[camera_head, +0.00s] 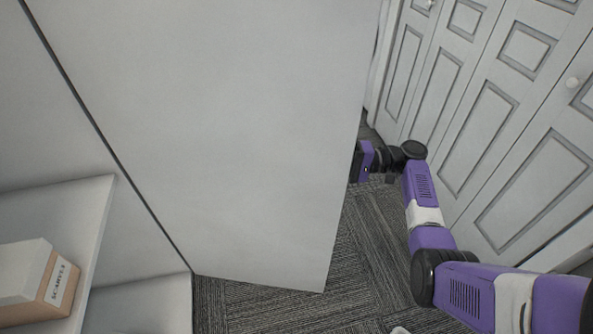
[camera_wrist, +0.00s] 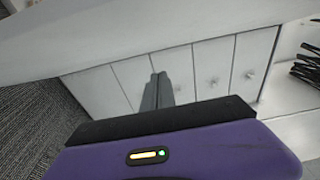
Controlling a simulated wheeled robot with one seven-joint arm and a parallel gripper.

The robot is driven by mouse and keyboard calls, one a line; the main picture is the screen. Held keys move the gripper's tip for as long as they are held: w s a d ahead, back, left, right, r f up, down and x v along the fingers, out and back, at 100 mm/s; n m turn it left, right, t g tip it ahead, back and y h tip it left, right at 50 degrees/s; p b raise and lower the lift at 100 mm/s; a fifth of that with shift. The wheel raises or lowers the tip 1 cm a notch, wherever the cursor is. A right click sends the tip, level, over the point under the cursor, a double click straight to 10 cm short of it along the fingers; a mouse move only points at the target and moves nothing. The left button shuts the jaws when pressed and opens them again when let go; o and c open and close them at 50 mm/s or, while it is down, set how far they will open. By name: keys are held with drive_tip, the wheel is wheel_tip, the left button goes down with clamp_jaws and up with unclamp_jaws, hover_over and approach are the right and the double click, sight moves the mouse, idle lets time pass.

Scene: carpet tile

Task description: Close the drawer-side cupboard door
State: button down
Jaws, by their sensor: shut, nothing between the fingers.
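The cupboard door (camera_head: 235,130) is a large plain white panel standing open in the middle of the head view. Its left edge meets the cupboard along a dark gap, and its free edge is on the right. My gripper is on the far side of that free edge; its purple body shows there, and the door hides its fingers. In the wrist view my gripper (camera_wrist: 158,78) has its dark fingers together, with nothing between them. A white panel (camera_wrist: 130,35), probably the door, crosses the top of this view close to the fingers. I cannot tell whether they touch.
Open shelves (camera_head: 96,215) on the left hold a box labelled scarves (camera_head: 62,285). Panelled white doors (camera_head: 490,110) stand to the right behind my arm. White fronts with knobs (camera_wrist: 212,82) and a dark slatted object (camera_wrist: 305,68) show in the wrist view. Grey carpet (camera_head: 350,260) is clear below the door.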

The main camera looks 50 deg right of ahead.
sight(283, 180)
drive_tip(key=shift+w+a, duration=0.6)
drive_tip(key=shift+a, duration=1.1)
drive_tip(key=shift+w+a, duration=0.6)
drive_tip(key=shift+a, duration=1.05)
drive_tip(key=shift+w+a, duration=0.6)
drive_tip(key=shift+a, duration=1.1)
